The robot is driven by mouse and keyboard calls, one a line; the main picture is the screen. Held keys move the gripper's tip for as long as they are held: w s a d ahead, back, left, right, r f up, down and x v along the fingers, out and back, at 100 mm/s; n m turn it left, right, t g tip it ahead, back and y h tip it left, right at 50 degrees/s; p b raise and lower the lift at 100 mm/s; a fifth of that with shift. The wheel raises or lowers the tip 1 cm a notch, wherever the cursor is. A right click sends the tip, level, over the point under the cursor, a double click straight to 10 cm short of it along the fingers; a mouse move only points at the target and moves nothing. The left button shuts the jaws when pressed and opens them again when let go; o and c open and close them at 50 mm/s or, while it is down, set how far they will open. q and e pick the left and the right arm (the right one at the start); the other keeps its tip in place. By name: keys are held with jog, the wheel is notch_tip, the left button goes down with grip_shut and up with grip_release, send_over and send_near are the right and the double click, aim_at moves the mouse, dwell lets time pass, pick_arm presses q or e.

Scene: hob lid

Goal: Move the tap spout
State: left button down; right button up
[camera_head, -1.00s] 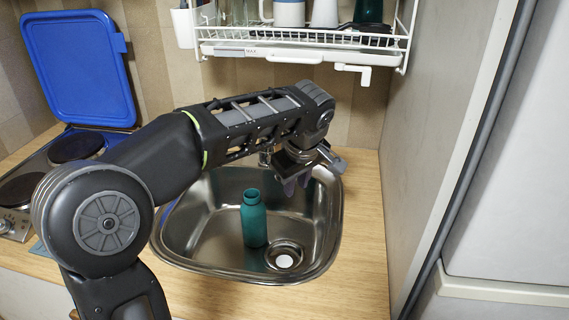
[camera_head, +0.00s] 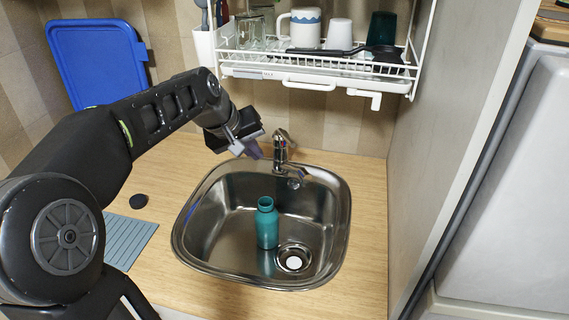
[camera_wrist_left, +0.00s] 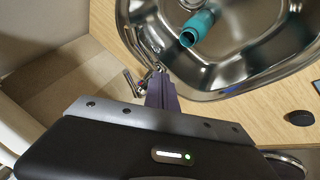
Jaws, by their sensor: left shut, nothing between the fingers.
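The chrome tap (camera_head: 281,148) stands behind the sink on the wooden worktop. Its spout (camera_head: 291,170) reaches forward over the sink's back rim, pointing slightly right. My left gripper (camera_head: 256,152) is shut and empty, just left of the tap and above the back left of the sink. In the left wrist view the shut purple fingers (camera_wrist_left: 161,92) lie beside the tap (camera_wrist_left: 134,84), partly covering the area near it. Whether they touch it I cannot tell. My right gripper is not in view.
A teal bottle (camera_head: 266,224) stands in the steel sink (camera_head: 222,208), left of the drain. A dish rack (camera_head: 300,72) with cups hangs above. A blue hob lid (camera_head: 95,62) stands raised at left. A tall wall panel bounds the right side.

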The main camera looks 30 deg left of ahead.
aim_at(293, 169)
pick_arm(q)
jog(key=w+d+f+p, duration=0.2)
jog(key=w+f+p, duration=0.1)
jog(key=w+f, duration=0.5)
jog(key=shift+w+d+f, duration=0.3)
jog(key=shift+d+f, duration=0.05)
jog(key=shift+f, duration=0.15)
jog(key=shift+w+d+f+b, duration=0.15)
jog(key=shift+w+d+b, duration=0.3)
jog(key=shift+b, duration=0.45)
jog(key=shift+d, duration=0.1)
jog(key=shift+r, duration=0.2)
jog(key=shift+s, duration=0.1)
